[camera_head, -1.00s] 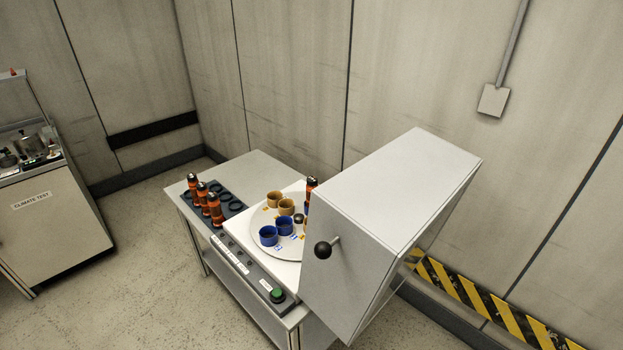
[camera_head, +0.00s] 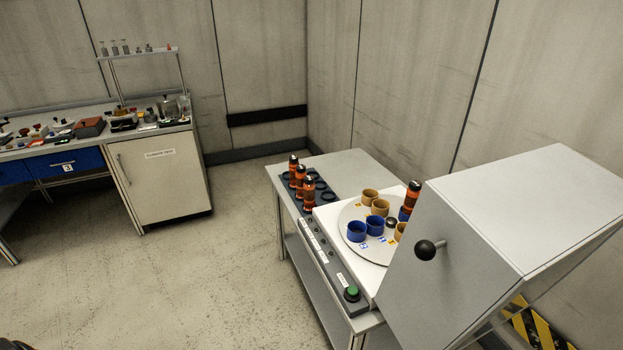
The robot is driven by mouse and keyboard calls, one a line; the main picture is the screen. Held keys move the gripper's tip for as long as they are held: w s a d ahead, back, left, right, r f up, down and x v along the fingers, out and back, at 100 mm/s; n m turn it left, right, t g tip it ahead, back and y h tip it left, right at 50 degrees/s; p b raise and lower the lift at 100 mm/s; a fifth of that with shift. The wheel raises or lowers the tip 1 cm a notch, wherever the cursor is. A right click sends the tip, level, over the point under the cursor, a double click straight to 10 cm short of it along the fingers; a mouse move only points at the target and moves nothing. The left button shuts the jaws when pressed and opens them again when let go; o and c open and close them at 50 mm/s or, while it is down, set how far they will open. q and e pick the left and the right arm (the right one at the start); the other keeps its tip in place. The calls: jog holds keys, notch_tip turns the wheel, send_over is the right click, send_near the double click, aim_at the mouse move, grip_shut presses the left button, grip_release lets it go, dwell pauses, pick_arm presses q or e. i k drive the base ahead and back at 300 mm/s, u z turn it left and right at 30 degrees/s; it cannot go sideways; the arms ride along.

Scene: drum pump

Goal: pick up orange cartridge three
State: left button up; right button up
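Several orange cartridges with black caps show. Three stand upright in a row in the dark rack (camera_head: 325,197) at the left of the grey table: a far one (camera_head: 293,170), a middle one (camera_head: 300,182) and a near one (camera_head: 309,195). Another orange cartridge (camera_head: 411,197) stands on the white round turntable (camera_head: 347,216), beside the grey housing. I cannot read any number on the cartridges, so I cannot tell which is three. Neither of my grippers is in view.
The turntable carries blue cups (camera_head: 356,231) and tan cups (camera_head: 370,195). A grey housing (camera_head: 520,235) with a black knob (camera_head: 425,250) covers its right side. A green button (camera_head: 352,293) is at the front. A cluttered workbench (camera_head: 92,138) stands at left; the floor between is clear.

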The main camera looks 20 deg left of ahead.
aim_at(301, 173)
jog(key=u, duration=0.05)
jog(key=k, duration=0.5)
jog(key=u, duration=2.1)
jog(key=i, duration=1.75)
jog(key=z, duration=2.15)
